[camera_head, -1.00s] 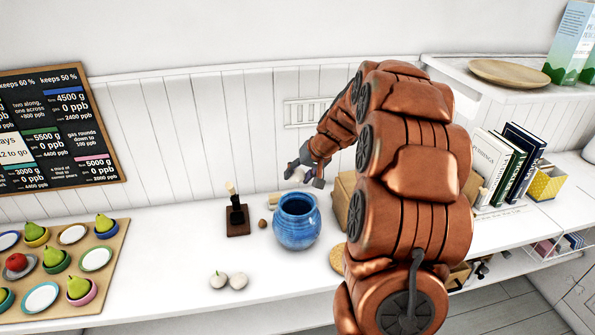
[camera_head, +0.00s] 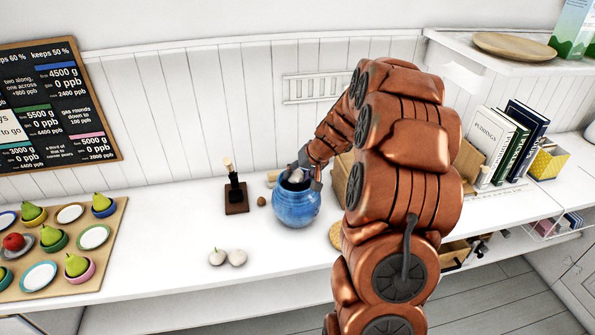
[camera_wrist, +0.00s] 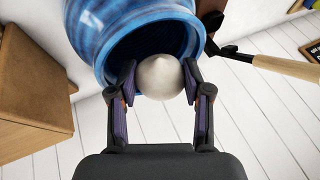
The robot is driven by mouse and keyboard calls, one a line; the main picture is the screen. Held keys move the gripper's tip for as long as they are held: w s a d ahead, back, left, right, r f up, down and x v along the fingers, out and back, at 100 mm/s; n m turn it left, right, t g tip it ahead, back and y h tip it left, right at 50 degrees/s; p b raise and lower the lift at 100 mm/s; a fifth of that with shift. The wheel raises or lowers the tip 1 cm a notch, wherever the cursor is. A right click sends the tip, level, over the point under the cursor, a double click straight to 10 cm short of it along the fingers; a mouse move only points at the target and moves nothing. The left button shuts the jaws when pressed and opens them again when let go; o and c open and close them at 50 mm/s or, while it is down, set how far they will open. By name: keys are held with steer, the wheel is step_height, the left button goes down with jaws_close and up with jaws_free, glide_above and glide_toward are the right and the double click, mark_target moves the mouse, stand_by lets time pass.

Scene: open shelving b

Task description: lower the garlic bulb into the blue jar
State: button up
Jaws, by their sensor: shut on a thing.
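The blue jar (camera_head: 296,207) stands upright on the white counter, its mouth facing up. My gripper (camera_head: 305,177) is at the jar's mouth, on its right side. In the wrist view my gripper (camera_wrist: 161,82) is shut on a white garlic bulb (camera_wrist: 159,77), one finger on each side. The bulb (camera_head: 295,177) also shows small in the head view, over the mouth. In the wrist view the jar (camera_wrist: 92,40) has its dark opening just behind the bulb. I cannot tell how far below the rim the bulb is.
Two more garlic bulbs (camera_head: 227,257) lie on the counter in front of the jar. A dark stand with a wooden-handled tool (camera_head: 236,195) and a small brown nut (camera_head: 261,201) are at its left. A cardboard box (camera_head: 341,178) stands close on the right.

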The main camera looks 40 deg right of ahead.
mark_target(297, 172)
steer(key=shift+f, duration=0.25)
steer(key=o, duration=1.2)
steer(key=shift+r+p, duration=0.75)
steer(key=shift+r, duration=2.8)
steer(key=shift+a, duration=0.1)
